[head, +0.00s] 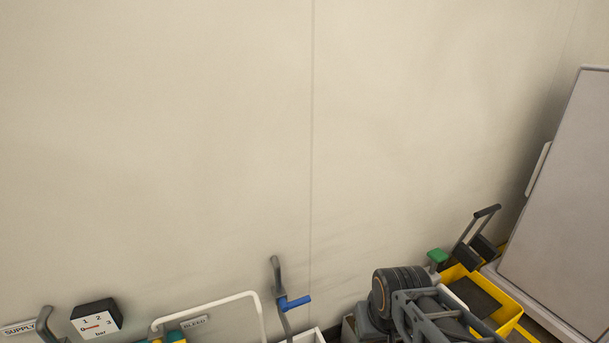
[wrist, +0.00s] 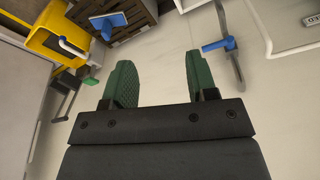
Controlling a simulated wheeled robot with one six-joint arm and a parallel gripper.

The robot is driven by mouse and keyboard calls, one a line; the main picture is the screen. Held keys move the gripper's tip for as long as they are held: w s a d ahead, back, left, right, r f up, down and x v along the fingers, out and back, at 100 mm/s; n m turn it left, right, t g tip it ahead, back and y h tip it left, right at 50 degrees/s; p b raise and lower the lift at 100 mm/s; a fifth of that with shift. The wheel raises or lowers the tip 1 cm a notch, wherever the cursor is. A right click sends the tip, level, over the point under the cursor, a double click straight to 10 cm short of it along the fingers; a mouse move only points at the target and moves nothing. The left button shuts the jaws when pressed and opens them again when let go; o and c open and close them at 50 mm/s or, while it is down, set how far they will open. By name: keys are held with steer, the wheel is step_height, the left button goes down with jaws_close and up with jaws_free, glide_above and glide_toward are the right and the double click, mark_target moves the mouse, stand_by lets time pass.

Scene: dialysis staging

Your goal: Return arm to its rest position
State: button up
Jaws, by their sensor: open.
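My gripper (wrist: 159,68) shows in the wrist view with its two green fingers apart and nothing between them. Pale wall shows in the gap between the fingers. In the head view, dark grey links of my arm are at the bottom right, in front of the wall; I cannot make out the fingers there.
Left are a gauge (head: 97,319) and white tube frame (head: 215,303). Right are a yellow bin (head: 509,304) and grey panel (head: 565,190). The upper wall is clear.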

steer(key=w+r+p+v, duration=0.1)
steer(key=w+p+v, duration=0.2)
steer(key=p+v, duration=1)
steer(key=w+p+v, duration=0.4)
steer(key=p+v, duration=1)
steer(key=v, duration=0.3)
steer(key=shift+a+r+t+p, duration=0.2)
steer(key=shift+r+t+p, duration=0.15)
steer(key=shift+r, duration=0.2)
